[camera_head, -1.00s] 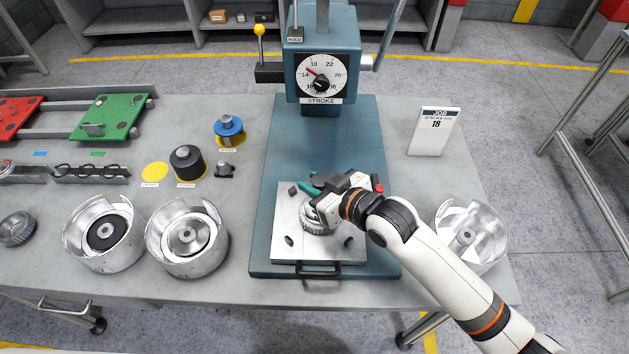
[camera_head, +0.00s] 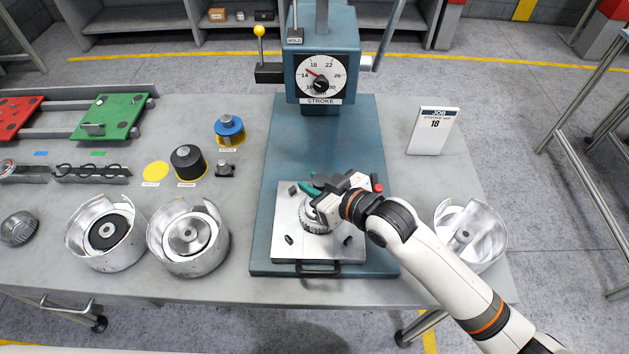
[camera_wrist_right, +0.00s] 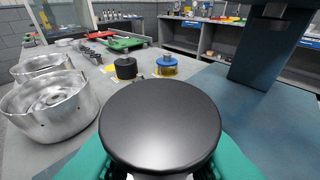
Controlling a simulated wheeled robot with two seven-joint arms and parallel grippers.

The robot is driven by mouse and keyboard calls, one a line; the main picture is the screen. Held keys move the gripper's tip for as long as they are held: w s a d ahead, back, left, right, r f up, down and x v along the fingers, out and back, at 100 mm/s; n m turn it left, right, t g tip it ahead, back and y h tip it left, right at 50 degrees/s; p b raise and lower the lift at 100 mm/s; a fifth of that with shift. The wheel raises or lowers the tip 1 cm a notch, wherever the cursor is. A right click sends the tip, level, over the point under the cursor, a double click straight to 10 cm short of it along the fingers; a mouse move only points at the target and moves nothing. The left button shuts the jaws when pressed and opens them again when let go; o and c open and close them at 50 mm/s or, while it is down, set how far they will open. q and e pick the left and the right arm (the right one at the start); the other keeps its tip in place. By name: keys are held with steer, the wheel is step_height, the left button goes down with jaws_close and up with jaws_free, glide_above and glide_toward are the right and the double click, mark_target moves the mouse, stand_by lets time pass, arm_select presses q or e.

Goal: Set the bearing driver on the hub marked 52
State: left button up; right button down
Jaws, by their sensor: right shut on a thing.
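My right gripper (camera_head: 318,188) is over the silver plate under the press. It is shut on a round tool with a flat black top (camera_wrist_right: 160,125), which appears to be the bearing driver; teal fingers flank it in the wrist view. A toothed silver hub (camera_head: 313,218) sits on the plate just under the gripper, partly hidden by the hand. I cannot read a number 52 on it, nor tell whether the tool touches it. My left gripper is not in view.
The blue press (camera_head: 321,78) stands behind the plate (camera_head: 345,245). Silver housings stand at left (camera_head: 188,262) and right (camera_head: 485,255). A black tool (camera_head: 187,162), a blue one (camera_head: 229,130) and an empty yellow spot (camera_head: 155,172) are left. A job card (camera_head: 432,140) reads 18.

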steer(key=shift+r+p, duration=0.1)
steer(key=shift+p, duration=0.25)
stand_by(0.5)
steer(key=shift+f, duration=0.25)
stand_by(0.4)
steer(key=c, duration=1.2)
jaws_free()
steer(key=shift+o, duration=0.5)
steer(key=shift+f, duration=0.2)
step_height(320, 180, up, 9)
steer(key=p, duration=1)
steer(key=shift+r, duration=0.15)
